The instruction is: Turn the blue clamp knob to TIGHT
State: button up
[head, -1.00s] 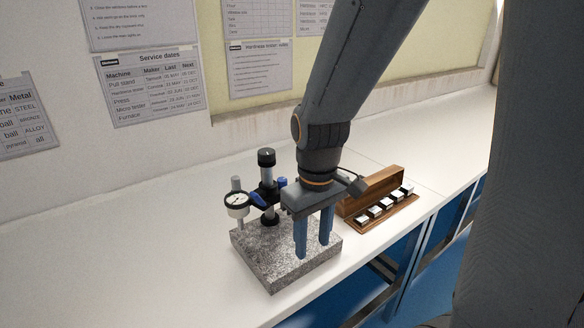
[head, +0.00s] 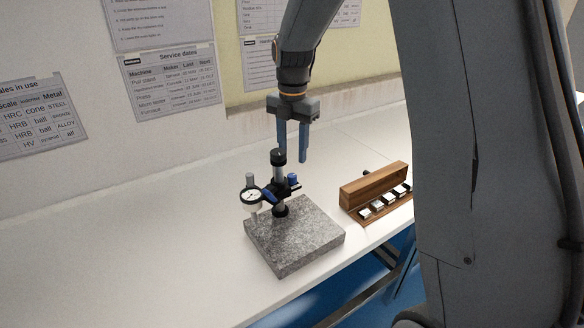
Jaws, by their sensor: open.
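The dial gauge stand has a speckled granite base (head: 300,236) on the white bench, with a dark upright post (head: 279,172). A round white dial gauge (head: 251,199) hangs at the left of the post. A blue knob (head: 292,179) sits on the right side of the post, and a blue lever-like part (head: 268,196) shows between post and dial. Any TIGHT marking is too small to read. My gripper (head: 292,159) is open and empty, its two blue fingers pointing down. In the picture its fingertips are just above the knob, near the post top; the depth between them is unclear.
A wooden case (head: 374,186) with several small metal blocks stands right of the granite base. The bench (head: 150,255) is clear to the left. A wall with paper charts (head: 172,82) rises behind. My own body blocks the right side.

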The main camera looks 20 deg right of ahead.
aim_at(292, 175)
jog(key=shift+w+n, duration=0.15)
jog(key=shift+n, duration=0.15)
jog(key=shift+f, duration=0.3)
jog(key=shift+f+p, duration=1)
jog(key=shift+f, duration=2.5)
grip_shut()
